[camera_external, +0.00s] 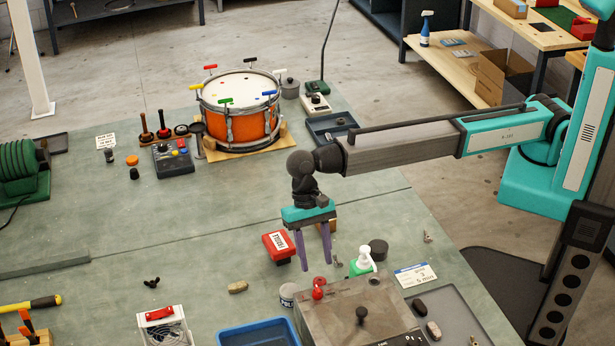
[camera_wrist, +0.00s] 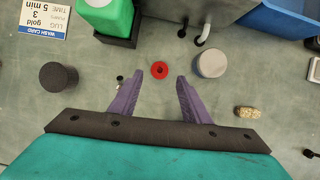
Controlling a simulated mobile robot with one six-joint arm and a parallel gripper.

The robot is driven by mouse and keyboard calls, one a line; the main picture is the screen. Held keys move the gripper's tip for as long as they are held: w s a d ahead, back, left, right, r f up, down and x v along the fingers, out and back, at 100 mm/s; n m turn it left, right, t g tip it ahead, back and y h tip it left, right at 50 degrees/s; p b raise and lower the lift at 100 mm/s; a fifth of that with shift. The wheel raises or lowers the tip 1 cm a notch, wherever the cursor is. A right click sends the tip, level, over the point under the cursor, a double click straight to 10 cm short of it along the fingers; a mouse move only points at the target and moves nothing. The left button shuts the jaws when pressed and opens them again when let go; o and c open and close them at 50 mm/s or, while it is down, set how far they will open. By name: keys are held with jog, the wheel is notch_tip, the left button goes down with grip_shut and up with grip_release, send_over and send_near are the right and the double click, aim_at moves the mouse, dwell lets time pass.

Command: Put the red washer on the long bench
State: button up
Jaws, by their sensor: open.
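The red washer (camera_wrist: 159,70), a flat ring with a dark hole, lies on the grey-green worktop (camera_external: 100,215) in the wrist view. It shows just beyond my fingertips, in line with the gap between them. In the external view the washer (camera_external: 319,281) is a small red patch below my gripper (camera_external: 318,264). My gripper (camera_wrist: 160,78) points down, its two purple fingers apart with nothing between them. A seam crosses the worktop. A wooden bench (camera_external: 530,36) stands at upper right; I cannot tell which surface is called the long bench.
A white tin (camera_wrist: 211,63) sits right of the washer, a green bottle (camera_wrist: 106,16) upper left, and a black cap (camera_wrist: 58,77) left. A steel box (camera_external: 345,315) and blue tray (camera_external: 250,333) stand nearby. The red box (camera_external: 278,245) is beside my fingers. A drum (camera_external: 238,120) stands farther back.

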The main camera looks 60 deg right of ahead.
jog(key=b+v, duration=0.1)
jog(key=v, duration=0.6)
jog(key=shift+r, duration=0.2)
jog(key=shift+o, duration=0.8)
jog(key=shift+w+d, duration=0.1)
notch_tip(320, 180, up, 2)
jog(key=t+h, duration=0.3)
send_over(321, 280)
jog(key=shift+r+p, duration=0.15)
jog(key=shift+p, duration=0.15)
